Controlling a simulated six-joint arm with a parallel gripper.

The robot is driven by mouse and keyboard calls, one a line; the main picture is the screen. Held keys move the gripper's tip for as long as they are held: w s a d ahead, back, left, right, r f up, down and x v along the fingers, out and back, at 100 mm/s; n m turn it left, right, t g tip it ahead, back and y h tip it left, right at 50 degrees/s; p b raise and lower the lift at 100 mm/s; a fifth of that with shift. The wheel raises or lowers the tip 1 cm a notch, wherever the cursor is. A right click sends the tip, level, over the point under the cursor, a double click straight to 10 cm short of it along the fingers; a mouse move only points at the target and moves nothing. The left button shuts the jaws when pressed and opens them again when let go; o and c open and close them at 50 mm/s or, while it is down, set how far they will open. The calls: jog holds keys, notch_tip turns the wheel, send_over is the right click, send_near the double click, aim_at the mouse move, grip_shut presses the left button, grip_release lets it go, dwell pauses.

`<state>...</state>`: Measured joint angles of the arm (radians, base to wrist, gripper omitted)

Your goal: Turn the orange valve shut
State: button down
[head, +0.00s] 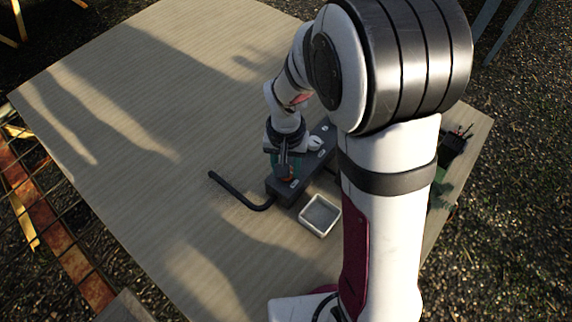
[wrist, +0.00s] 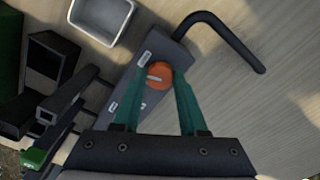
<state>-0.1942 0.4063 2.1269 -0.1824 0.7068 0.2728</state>
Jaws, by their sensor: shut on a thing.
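The orange valve (wrist: 160,74) is a round knob with a pale mark, on top of a long dark grey block (wrist: 142,106). In the wrist view my gripper (wrist: 163,83) has its two green fingers on either side of the knob, shut on it. In the head view my gripper (head: 286,172) points down at the near end of the block (head: 284,189). The knob is mostly hidden there by the fingers. A black bent pipe (head: 240,200) runs out from that end of the block and also shows in the wrist view (wrist: 235,38).
A small square white-rimmed tray (head: 304,225) stands close beside the block; the wrist view shows it too (wrist: 73,18). Dark and green objects (head: 440,185) stand near the table's right edge, partly behind my arm. The wooden table (head: 150,90) is clear to the left.

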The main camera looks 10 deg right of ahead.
jog(key=shift+m, duration=1.8)
jog(key=shift+c, duration=2.2)
grip_release()
notch_tip(320, 180, up, 16)
jog(key=shift+f, duration=0.1)
jog(key=s+d+f+y, duration=0.1)
jog(key=s, duration=0.8)
jog(key=s+d+f+n, duration=0.1)
jog(key=s+d, duration=0.1)
jog(key=s, duration=0.8)
jog(key=shift+s+f+y, duration=0.3)
jog(key=shift+y, duration=0.1)
